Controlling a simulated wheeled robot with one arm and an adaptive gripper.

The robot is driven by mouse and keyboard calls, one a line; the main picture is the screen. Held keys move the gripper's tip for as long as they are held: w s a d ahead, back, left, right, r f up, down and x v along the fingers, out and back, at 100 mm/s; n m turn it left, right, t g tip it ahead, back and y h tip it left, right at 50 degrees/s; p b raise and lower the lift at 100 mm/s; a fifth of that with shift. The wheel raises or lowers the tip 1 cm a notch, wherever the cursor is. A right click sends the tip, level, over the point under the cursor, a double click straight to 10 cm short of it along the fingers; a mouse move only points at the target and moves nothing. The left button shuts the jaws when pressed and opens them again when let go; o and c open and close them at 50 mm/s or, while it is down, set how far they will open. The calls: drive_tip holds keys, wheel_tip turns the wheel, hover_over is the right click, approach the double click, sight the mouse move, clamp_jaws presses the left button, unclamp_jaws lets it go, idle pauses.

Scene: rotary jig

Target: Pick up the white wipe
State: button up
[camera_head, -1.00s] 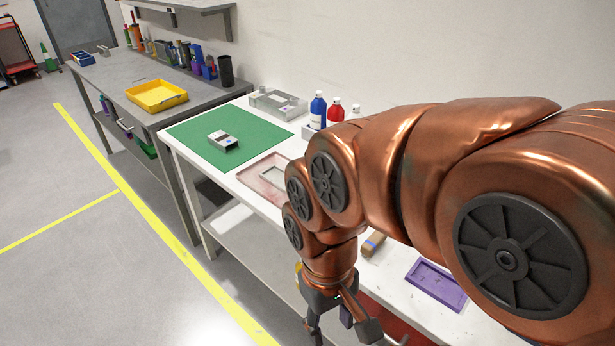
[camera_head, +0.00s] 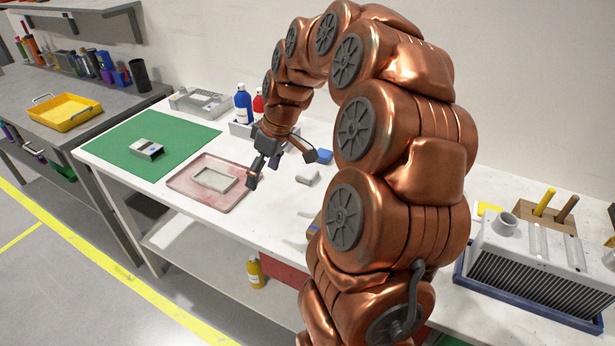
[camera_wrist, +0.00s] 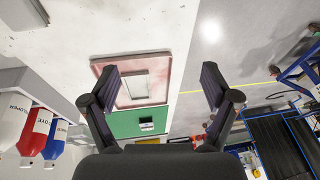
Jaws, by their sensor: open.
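A small crumpled whitish piece (camera_head: 308,178), which looks like the white wipe, lies on the white bench right of the pink-stained tray. My gripper (camera_head: 281,168) is open and empty above the bench, between the tray and the wipe in the head view. In the wrist view its spread fingers (camera_wrist: 162,78) frame the tray, with the wipe outside them. Contact with the bench is not visible.
The stained tray (camera_head: 181,186) holds a grey frame (camera_head: 214,179). A green mat (camera_head: 125,150) with a small block lies beyond. Blue and red bottles (camera_head: 243,104) stand in a holder behind my gripper. A blue item (camera_head: 325,156) lies near the wipe. A finned housing (camera_head: 535,262) stands at right.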

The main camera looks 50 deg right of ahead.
drive_tip(key=w+d+f+t, duration=0.1)
drive_tip(key=w+d+f, duration=0.1)
drive_tip(key=d, duration=0.7)
drive_tip(key=h, duration=0.1)
approach(308, 172)
drive_tip(key=f, duration=0.2)
drive_tip(key=shift+t, duration=0.5)
drive_tip(key=shift+p+x, duration=1.15)
drive_tip(key=shift+x, duration=2.5)
drive_tip(key=shift+a, duration=0.15)
drive_tip(key=c, duration=1)
wheel_tip(308, 172, up, 10)
drive_tip(key=b, duration=0.2)
drive_tip(key=shift+b, duration=0.3)
